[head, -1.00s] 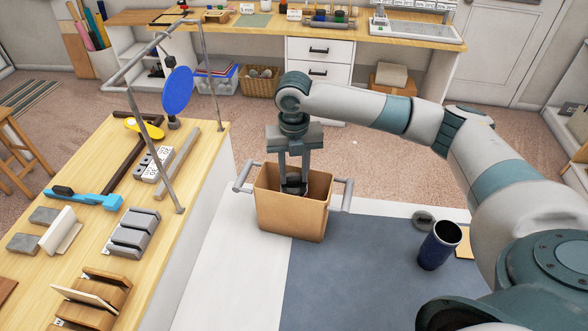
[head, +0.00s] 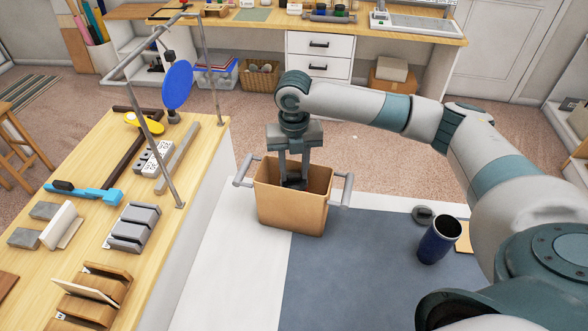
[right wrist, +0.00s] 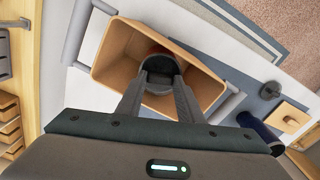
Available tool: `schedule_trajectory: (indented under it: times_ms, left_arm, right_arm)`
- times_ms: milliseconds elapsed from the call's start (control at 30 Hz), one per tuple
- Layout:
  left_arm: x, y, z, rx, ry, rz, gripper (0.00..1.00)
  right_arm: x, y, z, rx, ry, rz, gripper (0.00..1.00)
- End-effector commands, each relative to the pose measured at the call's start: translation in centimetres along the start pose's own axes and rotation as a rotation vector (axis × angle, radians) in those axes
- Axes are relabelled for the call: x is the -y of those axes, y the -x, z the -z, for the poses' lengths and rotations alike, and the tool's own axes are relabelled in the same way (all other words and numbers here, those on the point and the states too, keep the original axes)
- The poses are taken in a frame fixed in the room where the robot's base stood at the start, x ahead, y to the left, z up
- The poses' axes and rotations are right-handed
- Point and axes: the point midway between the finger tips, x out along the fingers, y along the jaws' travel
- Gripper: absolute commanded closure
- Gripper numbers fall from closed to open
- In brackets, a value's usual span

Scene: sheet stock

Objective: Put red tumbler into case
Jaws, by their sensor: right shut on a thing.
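The case (head: 288,213) is an open tan box with a grey handle on each side, standing on the white and blue-grey surface; it also shows in the right wrist view (right wrist: 120,70). My right gripper (head: 293,180) points down inside the case. Its fingers are shut on the tumbler (right wrist: 160,65), whose dark top shows between the fingertips with a trace of red behind it. The tumbler's body is mostly hidden by the case wall and the gripper. I cannot tell whether it touches the case floor. My left gripper is out of view.
A dark blue tumbler (head: 438,240) stands to the right of the case, with a dark round lid (head: 422,215) behind it. A wooden bench (head: 190,150) with a metal frame (head: 170,165) and several holders is at the left. The blue-grey mat (head: 350,280) is clear in front.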

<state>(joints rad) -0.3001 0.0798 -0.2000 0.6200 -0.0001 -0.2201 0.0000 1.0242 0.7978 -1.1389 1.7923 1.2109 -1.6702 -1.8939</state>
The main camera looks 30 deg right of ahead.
Motion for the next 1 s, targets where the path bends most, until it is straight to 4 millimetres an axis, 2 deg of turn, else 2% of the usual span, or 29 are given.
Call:
schedule_trajectory:
  times_ms: [500, 1000]
  left_arm:
    - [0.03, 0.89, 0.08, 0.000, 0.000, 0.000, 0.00]
    - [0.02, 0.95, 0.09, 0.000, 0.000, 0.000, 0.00]
  right_arm:
    - [-0.02, 0.11, 0.00, 0.000, 0.000, 0.000, 0.90]
    - [-0.01, 0.04, 0.01, 0.000, 0.000, 0.000, 0.90]
